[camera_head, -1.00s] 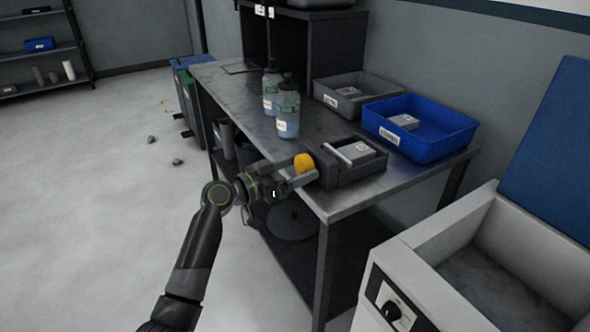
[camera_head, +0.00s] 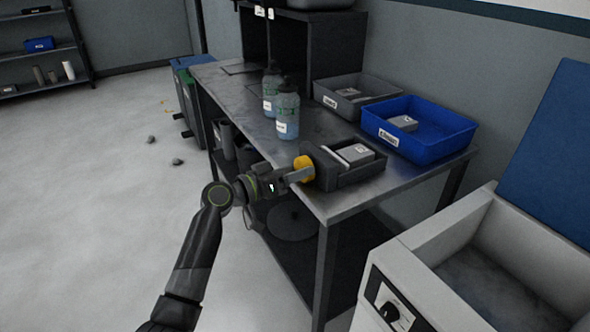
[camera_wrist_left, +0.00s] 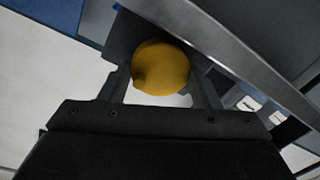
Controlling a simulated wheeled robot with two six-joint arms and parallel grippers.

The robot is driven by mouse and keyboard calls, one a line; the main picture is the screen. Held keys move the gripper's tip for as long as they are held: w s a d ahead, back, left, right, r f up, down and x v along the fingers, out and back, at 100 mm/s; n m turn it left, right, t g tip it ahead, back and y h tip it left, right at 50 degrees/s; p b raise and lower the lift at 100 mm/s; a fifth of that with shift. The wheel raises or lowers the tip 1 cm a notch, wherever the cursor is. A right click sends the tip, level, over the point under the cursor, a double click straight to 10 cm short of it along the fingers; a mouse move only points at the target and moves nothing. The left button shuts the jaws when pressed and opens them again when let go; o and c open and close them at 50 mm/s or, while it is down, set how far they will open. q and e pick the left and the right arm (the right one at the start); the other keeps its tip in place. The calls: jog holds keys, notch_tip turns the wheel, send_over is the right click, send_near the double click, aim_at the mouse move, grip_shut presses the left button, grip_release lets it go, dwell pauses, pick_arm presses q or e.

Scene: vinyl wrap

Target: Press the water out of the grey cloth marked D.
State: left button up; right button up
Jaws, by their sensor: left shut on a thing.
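The press (camera_head: 350,172) is a dark grey open box at the front edge of the metal table. A grey cloth (camera_head: 357,152) lies folded in it; its mark is too small to read. A pale bar (camera_head: 337,156) stands at the cloth's left side. My left gripper (camera_head: 301,172) is at the press's left end, shut on a round yellow knob (camera_head: 303,162). In the left wrist view, the yellow knob (camera_wrist_left: 160,67) sits between the two fingers. My right gripper is out of view.
Behind the press stand a blue tray (camera_head: 447,149) and a grey tray (camera_head: 382,103), each holding a grey folded piece. Two bottles (camera_head: 287,112) stand left of them. A white basin (camera_head: 470,223) with a dial is at the right. The floor at left is mostly clear.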

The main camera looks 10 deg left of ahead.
pick_arm(q)
jog(key=shift+n+p, duration=0.75)
jog(key=shift+n, duration=1.25)
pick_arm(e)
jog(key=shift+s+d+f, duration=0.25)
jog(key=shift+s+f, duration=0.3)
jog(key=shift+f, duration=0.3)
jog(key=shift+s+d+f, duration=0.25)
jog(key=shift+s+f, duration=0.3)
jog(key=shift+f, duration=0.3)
pick_arm(q)
jog(key=o, duration=1)
jog(key=shift+f, duration=0.1)
